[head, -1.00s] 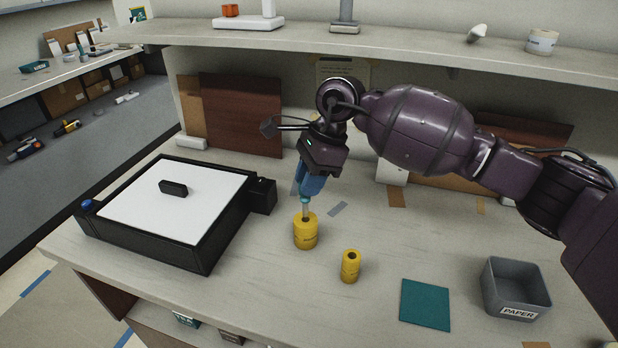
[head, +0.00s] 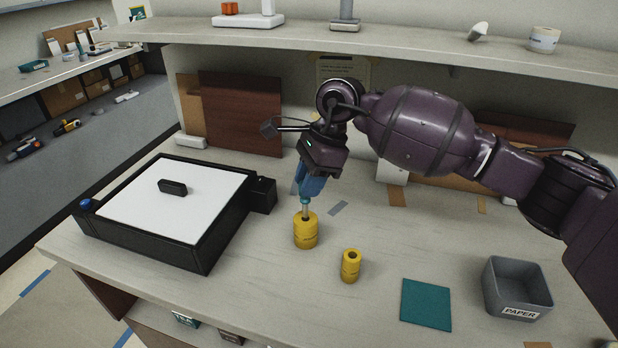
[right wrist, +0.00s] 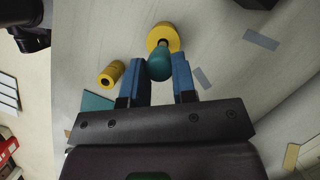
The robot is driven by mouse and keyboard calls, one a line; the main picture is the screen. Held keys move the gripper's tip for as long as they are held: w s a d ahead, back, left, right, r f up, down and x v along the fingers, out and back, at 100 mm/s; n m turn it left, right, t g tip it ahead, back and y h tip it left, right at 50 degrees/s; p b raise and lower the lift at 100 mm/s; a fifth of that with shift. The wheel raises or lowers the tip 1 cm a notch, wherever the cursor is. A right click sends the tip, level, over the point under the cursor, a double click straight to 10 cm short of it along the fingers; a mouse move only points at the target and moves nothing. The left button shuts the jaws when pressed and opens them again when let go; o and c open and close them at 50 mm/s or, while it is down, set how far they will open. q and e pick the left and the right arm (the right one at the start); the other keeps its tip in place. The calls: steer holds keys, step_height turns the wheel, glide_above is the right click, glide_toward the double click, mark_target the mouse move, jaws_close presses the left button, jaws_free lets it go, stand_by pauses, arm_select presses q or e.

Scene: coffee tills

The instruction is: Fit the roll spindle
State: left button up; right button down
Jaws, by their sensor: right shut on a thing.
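My right gripper (head: 309,190) points down over the larger yellow roll (head: 305,235), which stands upright on the counter. It is shut on the spindle (head: 306,208), a grey rod with a teal grip. In the right wrist view the teal grip (right wrist: 159,69) sits between the blue fingers, with the yellow roll (right wrist: 163,36) just beyond. The rod's lower end is at the roll's top hole; how far it is inside I cannot tell. My left gripper is not in view.
A black box with a white top (head: 170,205) stands at the left. A teal mat (head: 426,304) and a grey bin labelled PAPER (head: 517,288) are at the right. A shelf (head: 420,50) runs above the back. Counter around the smaller roll is clear.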

mark_target(309, 200)
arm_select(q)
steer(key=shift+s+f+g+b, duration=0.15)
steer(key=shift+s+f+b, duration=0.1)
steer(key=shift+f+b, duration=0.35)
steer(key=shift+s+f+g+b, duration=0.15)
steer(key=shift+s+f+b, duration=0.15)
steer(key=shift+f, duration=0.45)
arm_select(e)
steer(key=shift+f, duration=2.55)
steer(key=c, duration=0.8)
jaws_free()
steer(key=shift+c, duration=0.2)
steer(key=v, duration=0.4)
steer(key=shift+w+r, duration=0.1)
steer(key=shift+r, duration=0.1)
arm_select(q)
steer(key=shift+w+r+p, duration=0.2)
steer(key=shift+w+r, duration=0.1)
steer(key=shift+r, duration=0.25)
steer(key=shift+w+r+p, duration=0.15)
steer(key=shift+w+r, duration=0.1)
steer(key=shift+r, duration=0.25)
arm_select(e)
steer(key=v, duration=0.6)
steer(key=shift+d+r, duration=0.2)
steer(key=shift+r, duration=0.05)
